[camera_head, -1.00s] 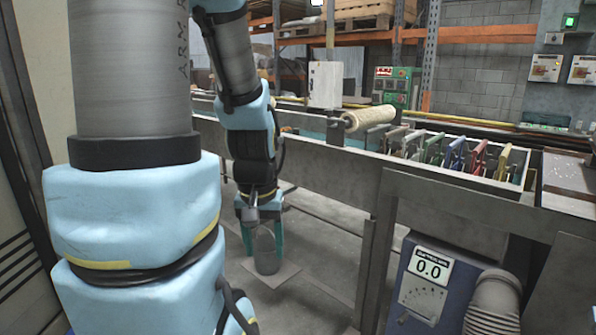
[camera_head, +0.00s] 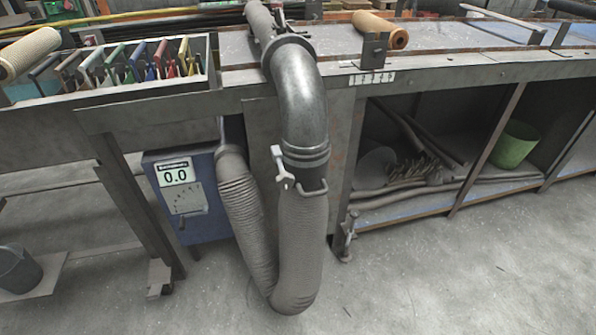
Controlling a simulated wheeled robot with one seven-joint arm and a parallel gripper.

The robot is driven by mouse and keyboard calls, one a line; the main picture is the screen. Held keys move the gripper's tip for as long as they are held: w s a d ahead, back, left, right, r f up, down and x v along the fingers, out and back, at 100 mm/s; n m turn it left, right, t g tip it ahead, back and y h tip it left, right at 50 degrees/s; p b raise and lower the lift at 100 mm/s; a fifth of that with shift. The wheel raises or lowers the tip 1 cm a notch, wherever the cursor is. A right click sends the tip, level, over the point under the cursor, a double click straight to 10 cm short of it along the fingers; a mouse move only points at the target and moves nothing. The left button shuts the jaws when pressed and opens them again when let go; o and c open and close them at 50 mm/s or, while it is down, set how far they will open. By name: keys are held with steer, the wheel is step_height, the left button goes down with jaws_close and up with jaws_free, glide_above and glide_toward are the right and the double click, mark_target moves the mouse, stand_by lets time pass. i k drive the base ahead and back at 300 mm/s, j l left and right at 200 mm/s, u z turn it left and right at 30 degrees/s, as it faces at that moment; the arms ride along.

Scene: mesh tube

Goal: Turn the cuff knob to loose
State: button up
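A grey metal elbow pipe (camera_head: 300,92) comes over the bench edge and points down. A dark cuff (camera_head: 306,178) joins its lower end to a ribbed grey hose (camera_head: 301,240). A white knob or lever (camera_head: 281,167) sits on the left side of the cuff, standing roughly upright. I cannot read any loose or tight marking on it. The hose bends in a U and rises to a blue unit (camera_head: 200,222) whose display reads 0.0. My gripper is not in this view.
A grey bucket (camera_head: 18,268) stands on a flat plate at the lower left. A bin of coloured clamps (camera_head: 60,105) is at upper left. Under the bench, a shelf holds hoses and a green bucket (camera_head: 514,143). The floor (camera_head: 440,270) in front is clear.

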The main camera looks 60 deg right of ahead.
mark_target(286, 180)
steer(key=k, duration=1.55)
